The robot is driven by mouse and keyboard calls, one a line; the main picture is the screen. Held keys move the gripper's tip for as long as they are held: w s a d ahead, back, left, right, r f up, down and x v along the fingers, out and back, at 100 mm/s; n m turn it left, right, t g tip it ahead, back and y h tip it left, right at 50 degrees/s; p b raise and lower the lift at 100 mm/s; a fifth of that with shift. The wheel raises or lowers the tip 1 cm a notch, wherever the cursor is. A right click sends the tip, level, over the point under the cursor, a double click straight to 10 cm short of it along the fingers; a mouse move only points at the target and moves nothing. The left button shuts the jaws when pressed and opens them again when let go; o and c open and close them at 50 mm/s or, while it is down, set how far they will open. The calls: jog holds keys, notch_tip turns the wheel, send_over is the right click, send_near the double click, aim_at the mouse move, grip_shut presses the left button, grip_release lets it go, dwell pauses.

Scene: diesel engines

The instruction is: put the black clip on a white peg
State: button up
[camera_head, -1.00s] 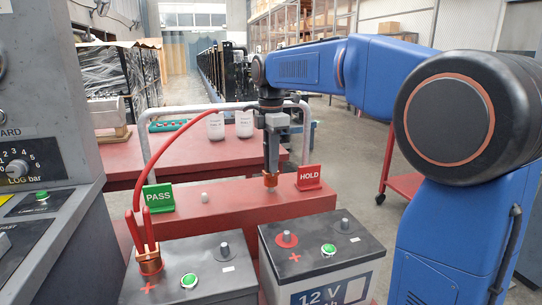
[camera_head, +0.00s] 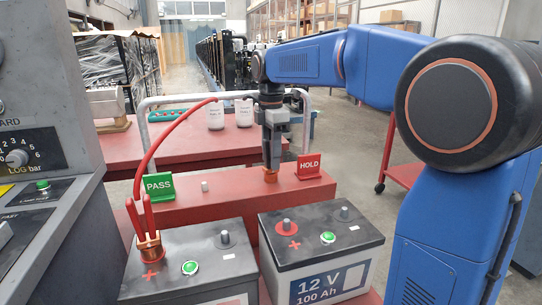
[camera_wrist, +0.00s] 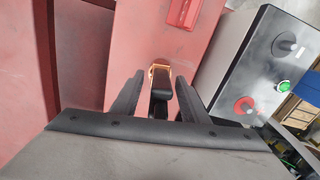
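The black clip (camera_wrist: 160,85) has dark handles and copper-coloured jaws. In the wrist view it lies between the two fingers of my gripper (camera_wrist: 157,98), with narrow gaps beside it, so the gripper looks open around it. In the head view my gripper (camera_head: 270,160) points down over the red bench beside the HOLD sign, and the copper jaws (camera_head: 270,175) show at its tips, low at the bench top. Any peg under these jaws is hidden. A white peg (camera_head: 205,187) stands bare on the bench beside the PASS sign.
The green PASS sign (camera_head: 158,185) and red HOLD sign (camera_head: 309,166) stand on the red bench (camera_head: 235,197). Two batteries (camera_head: 330,255) are in front. A red clip (camera_head: 148,235) with a red cable grips the left battery. A grey cabinet (camera_head: 45,120) is at left.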

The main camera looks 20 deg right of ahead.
jog(key=shift+r, duration=0.1)
notch_tip(320, 180, up, 17)
dwell(0.8)
jog(key=shift+r, duration=0.1)
